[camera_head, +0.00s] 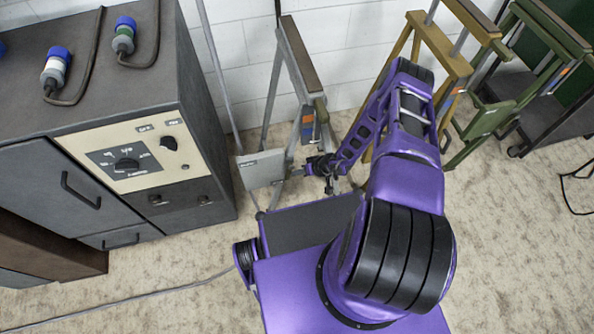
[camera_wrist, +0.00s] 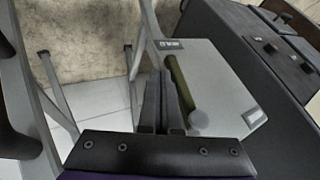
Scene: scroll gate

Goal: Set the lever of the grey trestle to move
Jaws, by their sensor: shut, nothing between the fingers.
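The grey trestle (camera_head: 270,85) stands against the white wall, with a dark top bar and a light grey plate (camera_head: 262,169) low on its left side. In the wrist view the plate (camera_wrist: 222,78) fills the middle right, with one small label near its top left corner and one near its lower right; I cannot read them. An olive lever (camera_wrist: 180,86) with a pale round end (camera_wrist: 199,120) lies across the plate's left part. My gripper (camera_head: 318,166) is beside the plate in the head view. In the wrist view my gripper (camera_wrist: 162,88) is shut and empty, immediately left of the lever; contact is unclear.
A dark grey cabinet (camera_head: 205,130) with a dial panel (camera_head: 130,155) stands left of the trestle. A yellow trestle (camera_head: 440,65) and a green trestle (camera_head: 490,118) stand to the right. A cable crosses the floor at lower left. Open floor lies between cabinet and my base.

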